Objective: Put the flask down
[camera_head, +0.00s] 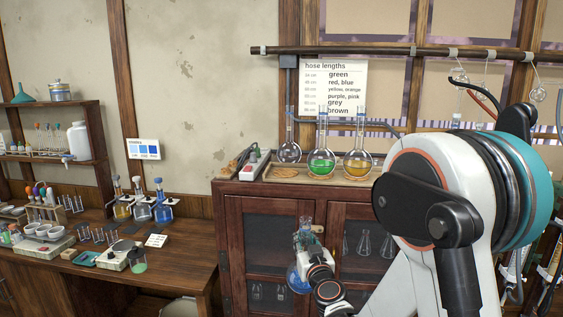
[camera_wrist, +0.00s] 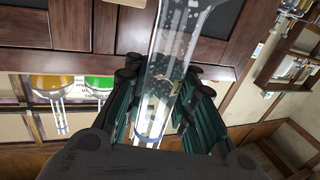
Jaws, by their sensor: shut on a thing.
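My gripper (camera_wrist: 165,95) is shut on the neck of a clear glass flask (camera_wrist: 178,50). In the wrist view the neck runs between the dark green fingers and widens toward the top of the picture. In the head view my gripper (camera_head: 306,240) is in front of the cabinet doors, below the cabinet top. The rounded lower part of the flask (camera_head: 297,281) looks blue there and is partly hidden by my wrist. The flask is clear of any surface I can see.
The cabinet top (camera_head: 240,187) bears a clear flask (camera_head: 289,152), a green flask (camera_head: 321,162) and a yellow flask (camera_head: 357,163) in a row. A red-and-white device (camera_head: 252,165) stands left of them. The wooden bench (camera_head: 180,265) at left holds bottles and glassware, with some bare wood at its right.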

